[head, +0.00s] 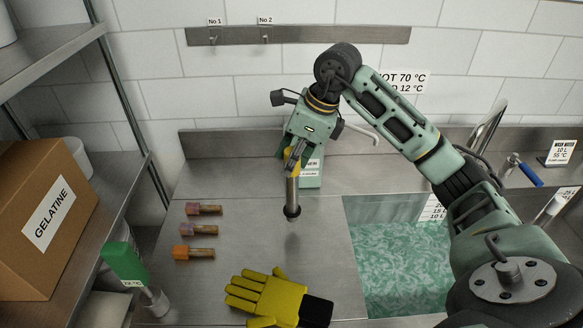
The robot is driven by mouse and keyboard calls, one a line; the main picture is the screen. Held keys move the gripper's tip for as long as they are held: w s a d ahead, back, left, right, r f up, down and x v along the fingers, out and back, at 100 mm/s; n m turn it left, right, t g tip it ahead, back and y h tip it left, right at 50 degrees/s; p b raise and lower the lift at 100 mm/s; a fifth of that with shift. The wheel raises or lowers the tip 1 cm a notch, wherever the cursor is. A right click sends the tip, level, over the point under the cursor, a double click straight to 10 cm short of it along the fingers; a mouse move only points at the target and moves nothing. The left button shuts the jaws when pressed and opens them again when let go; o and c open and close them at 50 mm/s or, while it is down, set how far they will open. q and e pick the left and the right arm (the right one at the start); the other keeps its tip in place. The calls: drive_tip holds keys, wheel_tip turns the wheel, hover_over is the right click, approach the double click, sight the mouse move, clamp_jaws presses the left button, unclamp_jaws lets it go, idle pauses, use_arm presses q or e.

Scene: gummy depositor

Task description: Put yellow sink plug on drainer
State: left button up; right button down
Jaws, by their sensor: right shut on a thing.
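My right gripper (293,160) is shut around the yellow upper part of the sink plug (292,192). The plug is a steel tube with a black end (291,211) pointing down, held nearly upright. It hangs over the steel drainer (225,276), left of the sink basin. I cannot tell whether the black end touches the drainer. The gripper hides part of the plug's yellow top. My left gripper is not in view.
The sink (408,262) holds greenish water. A yellow glove (268,295) lies at the drainer's front, several small brown pieces with coloured ends (200,229) lie at left. A green labelled object (310,178) stands behind the plug.

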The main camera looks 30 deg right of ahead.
sight(292, 174)
wheel_tip(292, 174, down, 4)
drive_tip(key=shift+r+p, duration=0.1)
drive_tip(key=shift+p, duration=0.7)
drive_tip(key=shift+f, duration=0.2)
drive_tip(key=shift+f+b, duration=0.2)
drive_tip(key=shift+b, duration=0.1)
drive_tip(key=c, duration=1.4)
unclamp_jaws()
drive_tip(key=shift+r, duration=0.1)
drive_tip(key=shift+o, duration=0.2)
